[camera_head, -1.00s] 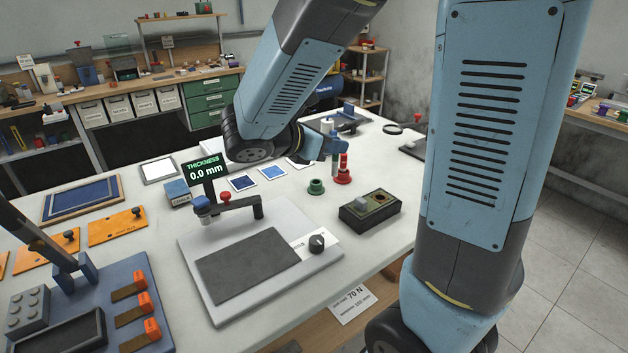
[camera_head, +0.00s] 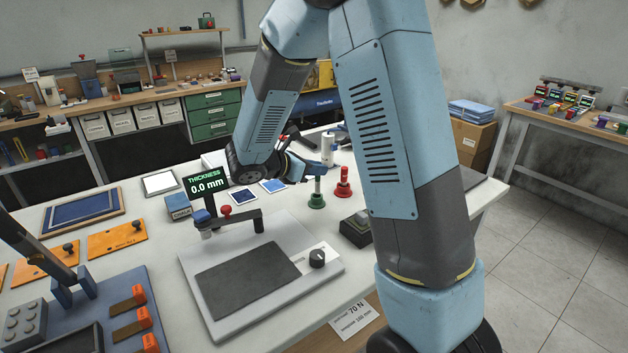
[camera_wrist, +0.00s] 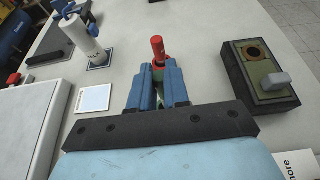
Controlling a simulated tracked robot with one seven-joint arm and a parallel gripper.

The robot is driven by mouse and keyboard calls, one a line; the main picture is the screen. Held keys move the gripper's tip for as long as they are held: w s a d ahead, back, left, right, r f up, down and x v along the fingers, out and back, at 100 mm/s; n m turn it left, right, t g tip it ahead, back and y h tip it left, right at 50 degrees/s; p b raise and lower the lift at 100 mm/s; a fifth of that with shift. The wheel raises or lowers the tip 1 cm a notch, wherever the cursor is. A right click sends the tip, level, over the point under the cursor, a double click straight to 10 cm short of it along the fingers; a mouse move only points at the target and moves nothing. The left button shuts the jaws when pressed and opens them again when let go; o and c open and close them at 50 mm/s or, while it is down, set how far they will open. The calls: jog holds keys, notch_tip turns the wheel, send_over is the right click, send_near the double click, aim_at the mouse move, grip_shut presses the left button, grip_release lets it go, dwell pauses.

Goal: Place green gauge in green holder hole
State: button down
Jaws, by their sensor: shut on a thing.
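My gripper (camera_head: 318,170) is shut on the green gauge (camera_head: 317,186), whose lower stem shows below the fingers in the head view. The stem stands roughly upright directly over the green holder (camera_head: 317,202); I cannot tell how far it is in the hole. In the wrist view my gripper (camera_wrist: 158,68) has its blue fingers close together, with a bit of green between them. The green holder is hidden there by the fingers and gripper body. The red gauge (camera_head: 343,176) stands in the red holder (camera_head: 343,191), just right of the green one; the red gauge (camera_wrist: 158,48) also shows beyond my fingertips.
A dark box with a green top and a round hole (camera_wrist: 262,75) stands to the right. A white cylinder (camera_wrist: 82,35) stands at the left. The thickness tester (camera_head: 260,275) with its grey pad is at the table's front. White table is free around the holders.

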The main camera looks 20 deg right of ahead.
aim_at(318, 180)
jog(key=shift+w+f, duration=0.2)
jog(key=shift+f, duration=0.05)
jog(key=shift+w+f, duration=0.15)
jog(key=shift+f, duration=1.55)
jog(key=shift+f, duration=0.1)
jog(key=c, duration=1.1)
grip_release()
